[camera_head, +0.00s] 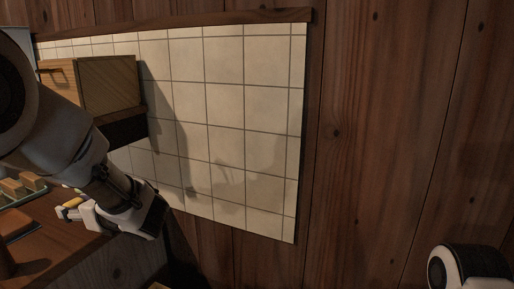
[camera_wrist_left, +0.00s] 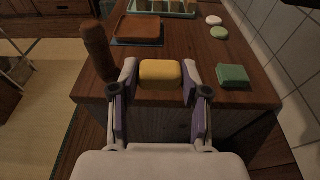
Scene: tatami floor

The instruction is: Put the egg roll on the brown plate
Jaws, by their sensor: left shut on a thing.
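The egg roll (camera_wrist_left: 160,73) is a yellow rounded block. In the left wrist view it sits between the two fingers of my left gripper (camera_wrist_left: 158,84), which is shut on it. The brown plate (camera_wrist_left: 139,31) is a square, reddish-brown dish on the counter, beyond the egg roll and slightly left in the wrist view. It shows partly at the left edge of the head view (camera_head: 14,224). My right gripper is not visible.
On the counter (camera_wrist_left: 185,45), a tall brown cylinder (camera_wrist_left: 98,52) stands left of the plate. A green block (camera_wrist_left: 233,76) lies to the right. A tray of several blocks (camera_wrist_left: 160,13) and small round pieces (camera_wrist_left: 219,32) are farther back. A tiled wall (camera_wrist_left: 284,45) borders the right.

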